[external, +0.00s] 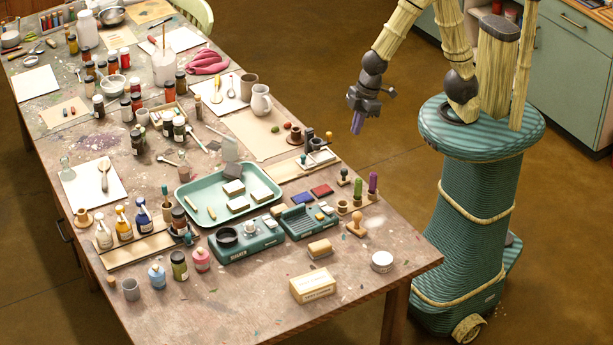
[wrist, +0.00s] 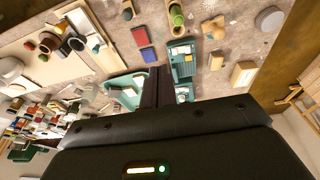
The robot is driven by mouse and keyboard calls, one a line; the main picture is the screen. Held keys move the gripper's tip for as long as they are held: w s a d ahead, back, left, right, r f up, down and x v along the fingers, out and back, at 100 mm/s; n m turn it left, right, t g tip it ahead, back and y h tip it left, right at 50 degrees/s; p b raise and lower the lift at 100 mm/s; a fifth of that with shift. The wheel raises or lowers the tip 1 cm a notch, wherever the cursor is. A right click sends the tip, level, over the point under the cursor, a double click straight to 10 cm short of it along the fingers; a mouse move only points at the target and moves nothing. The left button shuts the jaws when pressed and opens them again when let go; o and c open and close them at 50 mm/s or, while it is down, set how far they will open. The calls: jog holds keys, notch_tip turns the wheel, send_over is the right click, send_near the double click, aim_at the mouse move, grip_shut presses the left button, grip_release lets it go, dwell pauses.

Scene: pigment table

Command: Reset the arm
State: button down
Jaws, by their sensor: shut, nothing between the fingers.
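My gripper (external: 357,122) hangs in the air beyond the right edge of the table, beside my teal base. Its purple-tinted fingers point down and are shut with nothing between them. In the wrist view the dark fingers of my gripper (wrist: 158,80) lie close together in front of the tabletop. The arm is bent, with its elbow above the top of the external view. The paint-stained wooden table (external: 390,275) stands to the left of my base, apart from the gripper.
Near the table's right edge are a green cylinder (external: 357,220), a purple cylinder (external: 373,185), a wooden stamp (external: 355,224) and a white round tin (external: 382,261). A teal tray (external: 183,192) and crowded jars lie farther left. Floor (external: 340,90) is clear below the gripper.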

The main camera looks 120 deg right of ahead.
jog(key=s+a+r+p, duration=0.1)
jog(key=s+a+r, duration=0.2)
jog(key=s+a, duration=0.3)
jog(key=shift+s, duration=0.35)
